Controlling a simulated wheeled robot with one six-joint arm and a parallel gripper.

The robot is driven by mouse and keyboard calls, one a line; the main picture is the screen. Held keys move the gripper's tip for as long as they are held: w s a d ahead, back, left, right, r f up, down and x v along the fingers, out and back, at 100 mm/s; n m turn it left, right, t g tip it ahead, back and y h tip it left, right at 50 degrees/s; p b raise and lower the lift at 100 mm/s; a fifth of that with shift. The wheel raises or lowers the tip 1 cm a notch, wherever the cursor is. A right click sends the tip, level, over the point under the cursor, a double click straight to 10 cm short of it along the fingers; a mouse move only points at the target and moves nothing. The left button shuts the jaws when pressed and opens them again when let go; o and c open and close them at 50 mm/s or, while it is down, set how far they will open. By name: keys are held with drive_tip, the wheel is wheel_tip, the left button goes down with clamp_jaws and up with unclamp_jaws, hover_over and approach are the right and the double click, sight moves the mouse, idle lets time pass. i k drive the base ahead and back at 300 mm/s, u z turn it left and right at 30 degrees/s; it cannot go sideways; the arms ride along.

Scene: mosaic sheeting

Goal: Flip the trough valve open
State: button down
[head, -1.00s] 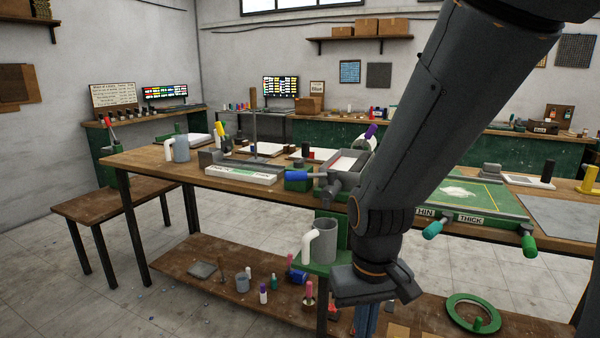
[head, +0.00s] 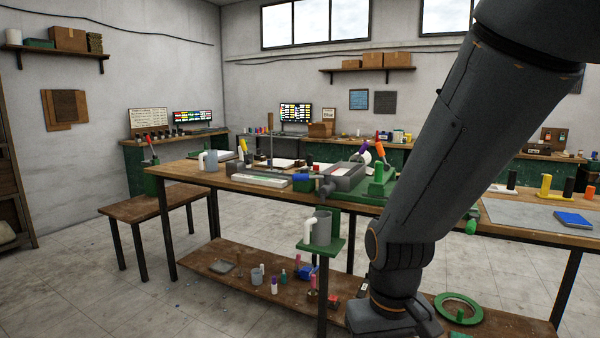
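The grey trough (head: 345,176) sits at the front edge of the main bench, near the middle of the head view. A blue-handled lever (head: 303,181) sticks out to the left of the trough's front; I take it for the valve handle. A grey mug (head: 321,228) with a pale handle stands below it on a green stand (head: 333,246).
The bench (head: 262,185) carries several tools and a grey sheet (head: 535,213) on the right. A lower shelf (head: 215,262) holds small items and a green ring (head: 459,308). A low wooden table (head: 165,203) stands left. The floor in front is open.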

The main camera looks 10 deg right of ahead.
sight(328, 176)
drive_tip(key=z, duration=0.35)
drive_tip(key=i, duration=0.35)
drive_tip(key=z, duration=0.6)
drive_tip(key=i, duration=1.15)
drive_tip(key=u, duration=0.6)
